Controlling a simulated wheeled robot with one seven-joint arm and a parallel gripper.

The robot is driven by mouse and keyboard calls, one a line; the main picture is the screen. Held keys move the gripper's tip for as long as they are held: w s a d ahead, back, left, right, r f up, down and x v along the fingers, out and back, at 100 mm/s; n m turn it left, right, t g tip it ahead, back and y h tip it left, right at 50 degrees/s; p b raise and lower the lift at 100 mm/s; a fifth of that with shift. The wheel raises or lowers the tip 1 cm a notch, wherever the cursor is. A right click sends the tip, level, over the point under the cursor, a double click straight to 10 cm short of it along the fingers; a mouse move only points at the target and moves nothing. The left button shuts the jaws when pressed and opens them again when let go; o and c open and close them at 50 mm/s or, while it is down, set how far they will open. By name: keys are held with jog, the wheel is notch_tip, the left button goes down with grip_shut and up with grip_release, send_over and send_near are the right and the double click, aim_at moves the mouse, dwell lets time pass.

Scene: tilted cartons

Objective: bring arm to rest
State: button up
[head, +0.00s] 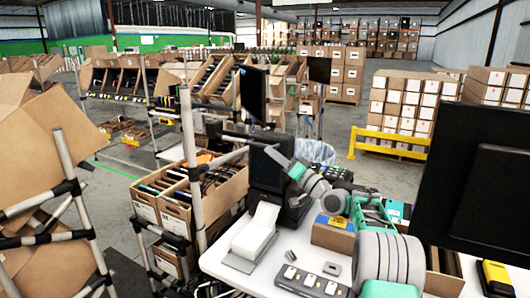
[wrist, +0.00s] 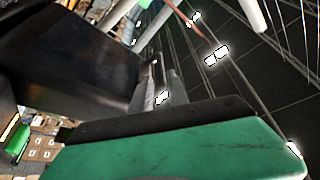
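My arm, with grey and green links, rises over the white table (head: 290,262) in the head view and reaches up and left towards a black monitor-like device (head: 266,168). The fingers of my gripper cannot be made out clearly there. In the wrist view, a green housing with a black edge, which looks like part of my gripper (wrist: 165,90), fills the bottom. A grey finger-like piece stands above it. No held object shows, and the finger opening cannot be judged. The wrist view is tilted up towards the ceiling, with a large dark panel (wrist: 80,60) close on the left.
A pipe post (head: 192,165) and cartons (head: 180,200) stand left. A black screen (head: 470,180) is close on the right.

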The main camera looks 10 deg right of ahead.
jog(key=shift+v, duration=1.1)
jog(key=s+a+f+n+g+h+p, duration=0.1)
jog(key=s+a+f+g+h, duration=0.25)
jog(key=a, duration=0.25)
jog(key=s+a+f+n+g+h+p, duration=0.1)
jog(key=s+a+f+g+h, duration=0.15)
jog(key=s+a, duration=0.3)
jog(key=s+d+f+g+h, duration=0.1)
jog(key=s+f+g+h, duration=0.1)
jog(key=s, duration=0.8)
jog(key=s+d+f+g+h+p, duration=0.1)
jog(key=s+f+g, duration=0.3)
jog(key=s, duration=0.7)
jog(key=s+d+f+g+h, duration=0.1)
jog(key=s+f+g+h, duration=0.1)
jog(key=s+f, duration=0.5)
jog(key=s+h, duration=0.1)
jog(key=s, duration=0.3)
jog(key=shift+d+g+p, duration=0.35)
jog(key=shift+g+p, duration=0.05)
